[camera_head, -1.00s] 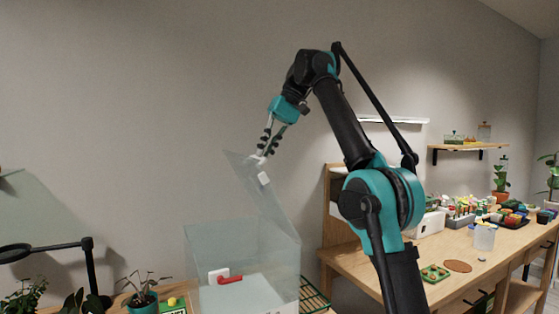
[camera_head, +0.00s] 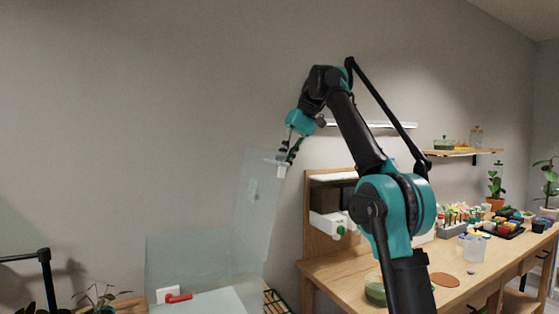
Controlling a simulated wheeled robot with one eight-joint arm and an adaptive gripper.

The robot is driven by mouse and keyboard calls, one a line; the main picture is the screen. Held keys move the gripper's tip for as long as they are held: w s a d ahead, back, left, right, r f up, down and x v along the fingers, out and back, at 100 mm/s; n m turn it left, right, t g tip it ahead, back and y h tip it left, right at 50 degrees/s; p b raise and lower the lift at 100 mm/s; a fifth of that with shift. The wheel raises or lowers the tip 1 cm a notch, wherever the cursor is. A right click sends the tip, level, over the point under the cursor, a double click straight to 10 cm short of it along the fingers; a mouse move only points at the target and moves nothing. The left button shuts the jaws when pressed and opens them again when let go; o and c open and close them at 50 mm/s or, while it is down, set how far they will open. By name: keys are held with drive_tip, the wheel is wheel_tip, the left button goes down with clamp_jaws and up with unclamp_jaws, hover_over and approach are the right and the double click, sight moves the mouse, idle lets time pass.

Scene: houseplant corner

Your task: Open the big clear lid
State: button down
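The big clear lid (camera_head: 256,205) stands raised, close to upright, above a clear box (camera_head: 195,268) at the bottom centre. A small white handle (camera_head: 281,172) sits at the lid's upper right edge. My gripper (camera_head: 286,159) is at that edge, pointing down, and its dark fingers look closed on the white handle. The exact contact is small and hard to see. The box's open top shows under the lid, with a red-handled white part (camera_head: 172,296) seen through its wall. The bottom of the box is cut off by the frame.
A wooden workbench (camera_head: 330,262) with a back panel stands right of the box, partly behind my arm. A black lamp (camera_head: 45,270) and a plant (camera_head: 98,297) are at the lower left. The wall above the box is clear.

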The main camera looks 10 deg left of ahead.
drive_tip(key=shift+w+d+f, duration=0.25)
drive_tip(key=shift+w+d, duration=0.05)
drive_tip(key=shift+d, duration=0.1)
drive_tip(key=c, duration=1.7)
unclamp_jaws()
drive_tip(key=shift+w+d, duration=0.15)
drive_tip(key=shift+d, duration=0.05)
drive_tip(key=shift+c, duration=0.2)
drive_tip(key=shift+o, duration=0.7)
drive_tip(key=shift+s+a, duration=0.2)
